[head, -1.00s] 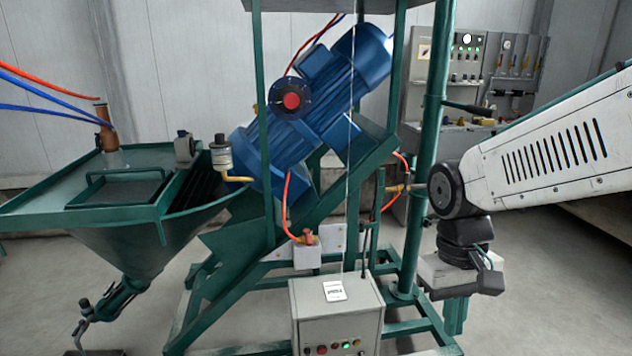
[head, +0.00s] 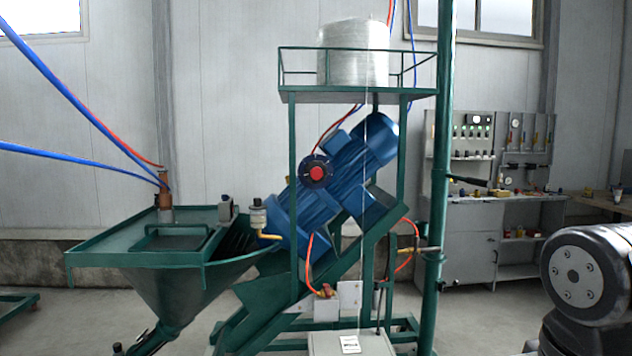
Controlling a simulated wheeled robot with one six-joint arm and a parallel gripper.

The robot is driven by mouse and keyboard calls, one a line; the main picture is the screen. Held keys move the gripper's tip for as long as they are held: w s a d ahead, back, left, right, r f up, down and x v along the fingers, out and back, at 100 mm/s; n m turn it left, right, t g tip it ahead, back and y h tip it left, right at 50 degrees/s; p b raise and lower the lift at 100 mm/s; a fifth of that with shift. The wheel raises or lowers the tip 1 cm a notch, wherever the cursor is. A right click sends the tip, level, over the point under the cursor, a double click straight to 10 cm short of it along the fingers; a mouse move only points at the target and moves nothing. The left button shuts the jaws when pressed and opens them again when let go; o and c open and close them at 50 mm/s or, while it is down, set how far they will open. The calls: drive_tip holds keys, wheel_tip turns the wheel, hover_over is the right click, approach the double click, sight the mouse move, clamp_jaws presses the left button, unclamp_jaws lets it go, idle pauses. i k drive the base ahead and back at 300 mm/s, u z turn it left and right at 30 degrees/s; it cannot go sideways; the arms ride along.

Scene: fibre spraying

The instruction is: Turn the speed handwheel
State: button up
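A dark round handwheel with a red centre (head: 316,172) sits on the blue motor unit (head: 345,172), which is mounted tilted in the green frame. Its face is turned toward the camera. Part of my arm shows at the lower right edge, well to the right of the handwheel and apart from it. My gripper is outside the picture, so its state is hidden.
A green hopper (head: 165,285) stands at the left. A thick green post (head: 438,200) stands between the motor and my arm. A white fibre spool (head: 352,52) sits on top. A grey control box (head: 350,345) is at the bottom. A grey workbench (head: 480,240) stands behind.

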sight(315, 171)
drive_tip(key=u, duration=0.7)
drive_tip(key=i, duration=1.35)
drive_tip(key=z, duration=0.7)
